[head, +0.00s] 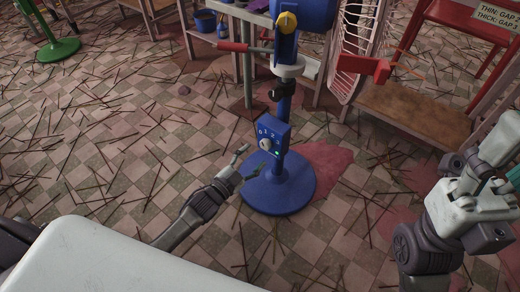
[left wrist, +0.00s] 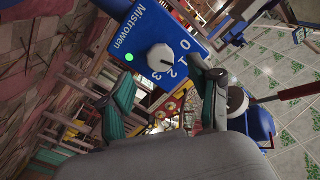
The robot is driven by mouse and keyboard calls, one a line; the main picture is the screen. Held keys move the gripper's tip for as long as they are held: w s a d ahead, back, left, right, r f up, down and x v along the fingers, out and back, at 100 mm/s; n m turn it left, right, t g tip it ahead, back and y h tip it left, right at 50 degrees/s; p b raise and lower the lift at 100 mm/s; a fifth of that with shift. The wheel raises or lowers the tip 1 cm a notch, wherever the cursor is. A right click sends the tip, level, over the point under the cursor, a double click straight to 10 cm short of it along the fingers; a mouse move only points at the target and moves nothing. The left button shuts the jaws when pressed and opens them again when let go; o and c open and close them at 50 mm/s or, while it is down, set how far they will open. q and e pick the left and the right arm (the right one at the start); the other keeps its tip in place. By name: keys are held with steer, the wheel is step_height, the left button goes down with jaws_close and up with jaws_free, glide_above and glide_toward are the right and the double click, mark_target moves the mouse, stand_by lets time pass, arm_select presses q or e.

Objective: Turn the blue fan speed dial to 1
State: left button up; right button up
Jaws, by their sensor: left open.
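The blue fan control box (head: 273,135) is mounted on the blue fan pole above a round blue base (head: 277,184). Its pale round speed dial (head: 265,145) faces my left gripper (head: 249,161). I cannot tell which number the dial points to. My right gripper (head: 487,172) is at the right edge, its fingers partly hidden.
A red stand (head: 455,20) with a sign and a wooden shelf (head: 415,115) are at the back right. A red-handled part (head: 233,46) juts left from the machinery above the box. Thin sticks litter the tiled floor (head: 110,140). A green base (head: 59,49) stands far left.

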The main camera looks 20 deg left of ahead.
arm_select(q)
steer(key=v, duration=0.7)
stand_by(0.3)
